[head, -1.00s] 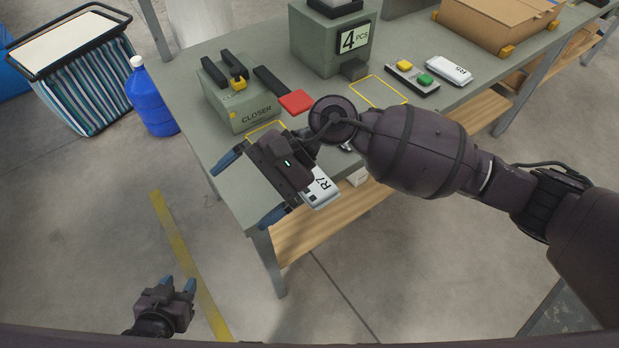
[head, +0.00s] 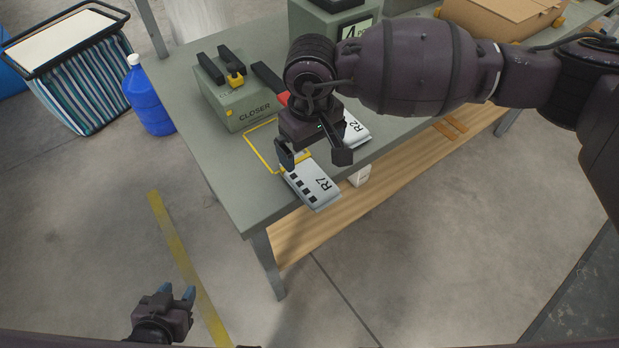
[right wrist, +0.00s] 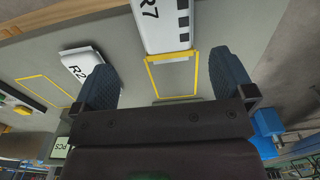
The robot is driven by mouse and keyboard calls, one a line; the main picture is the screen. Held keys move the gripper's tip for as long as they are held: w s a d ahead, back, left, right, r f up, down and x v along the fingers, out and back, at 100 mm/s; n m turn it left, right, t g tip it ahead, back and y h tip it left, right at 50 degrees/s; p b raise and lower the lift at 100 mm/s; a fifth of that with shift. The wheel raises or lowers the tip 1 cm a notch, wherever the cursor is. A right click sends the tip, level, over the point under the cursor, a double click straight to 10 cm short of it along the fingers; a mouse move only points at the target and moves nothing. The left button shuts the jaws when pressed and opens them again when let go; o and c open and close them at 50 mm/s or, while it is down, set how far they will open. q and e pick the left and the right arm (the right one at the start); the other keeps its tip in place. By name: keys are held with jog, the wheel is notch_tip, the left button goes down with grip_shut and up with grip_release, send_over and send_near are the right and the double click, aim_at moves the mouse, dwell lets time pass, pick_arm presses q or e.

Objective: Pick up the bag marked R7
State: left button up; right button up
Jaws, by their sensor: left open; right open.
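The white bag marked R7 (head: 320,193) lies near the front edge of the table, with a row of black squares beside its lettering. It also shows at the top of the right wrist view (right wrist: 160,25), ahead of the fingers. My right gripper (head: 314,158) is open, just behind the bag in the head view, with nothing between its fingers. In the right wrist view its blue-grey fingers (right wrist: 166,82) are wide apart. My left gripper (head: 177,292) is open and empty, low at the left, away from the table.
A similar bag marked R2 (head: 355,130) lies right of R7, partly hidden by my right arm. A yellow outline (head: 258,150) is on the tabletop behind R7. The green CLOSER box (head: 245,103) stands behind it. A blue bottle (head: 150,100) and striped basket (head: 80,85) are at left.

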aim_at(310, 177)
notch_tip(310, 177, down, 3)
jog(key=shift+s+f, duration=0.2)
jog(key=shift+f, duration=0.3)
jog(key=f, duration=0.4)
jog(key=shift+s+a+b, duration=0.1)
jog(key=shift+s+b, duration=0.1)
jog(key=shift+b, duration=0.1)
jog(key=shift+c, duration=0.5)
jog(key=c, duration=0.9)
jog(key=shift+r, duration=0.15)
